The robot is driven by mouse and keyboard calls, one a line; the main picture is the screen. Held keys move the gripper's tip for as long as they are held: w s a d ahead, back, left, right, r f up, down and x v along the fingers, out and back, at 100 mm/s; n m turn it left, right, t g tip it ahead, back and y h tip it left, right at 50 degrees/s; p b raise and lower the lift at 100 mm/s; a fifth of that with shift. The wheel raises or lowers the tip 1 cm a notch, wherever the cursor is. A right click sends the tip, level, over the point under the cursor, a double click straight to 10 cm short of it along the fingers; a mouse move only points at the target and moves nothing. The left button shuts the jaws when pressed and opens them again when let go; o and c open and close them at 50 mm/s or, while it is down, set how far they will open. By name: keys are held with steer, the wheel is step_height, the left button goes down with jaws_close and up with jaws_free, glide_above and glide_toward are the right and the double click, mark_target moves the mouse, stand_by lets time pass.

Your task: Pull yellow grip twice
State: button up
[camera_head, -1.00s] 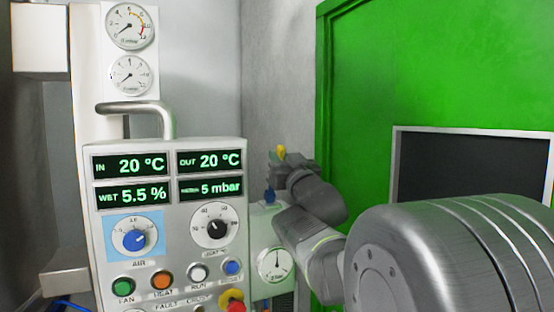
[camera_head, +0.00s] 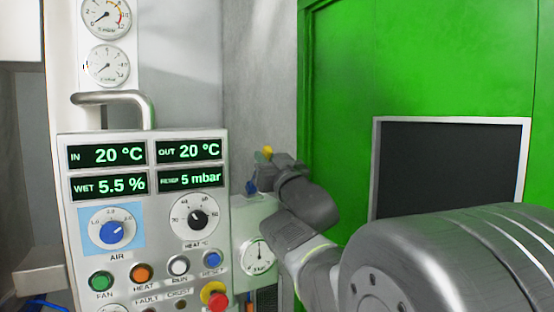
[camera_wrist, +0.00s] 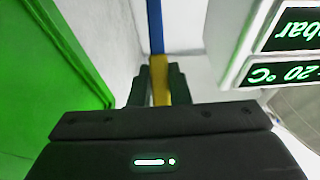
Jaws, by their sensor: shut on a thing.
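The yellow grip (camera_wrist: 159,80) shows in the wrist view between the two dark fingers of my gripper (camera_wrist: 158,82), which is shut on it. A blue strip (camera_wrist: 155,25) runs on from the grip's far end. In the head view a small yellow bit of the grip (camera_head: 267,152) shows at the tip of my gripper (camera_head: 262,168), and the fingers hide the rest. My gripper is right of the control panel and in front of the grey wall. A blue part (camera_head: 251,187) shows just below it.
The control panel (camera_head: 150,240) with displays, knobs and buttons stands close on the left, with a metal handle (camera_head: 115,97) on top. A gauge box (camera_head: 256,245) is below my gripper. A green door (camera_head: 420,60) with a dark window (camera_head: 450,170) is on the right.

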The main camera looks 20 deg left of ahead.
steer(key=shift+f, duration=0.1)
steer(key=shift+s+d+f+b, duration=0.3)
steer(key=shift+d+f+b, duration=0.05)
steer(key=shift+f+b, duration=0.15)
steer(key=shift+s+d+f+b, duration=0.3)
steer(key=shift+f+b, duration=0.1)
steer(key=shift+f, duration=0.1)
steer(key=shift+s+d+f+b, duration=0.2)
steer(key=shift+d+f+b, duration=0.05)
steer(key=shift+f+b, duration=0.4)
steer(key=shift+s+d+f+b, duration=0.15)
steer(key=shift+d+f+b, duration=0.1)
steer(key=shift+f+b, duration=0.35)
steer(key=o, duration=1.1)
steer(key=shift+a, duration=0.1)
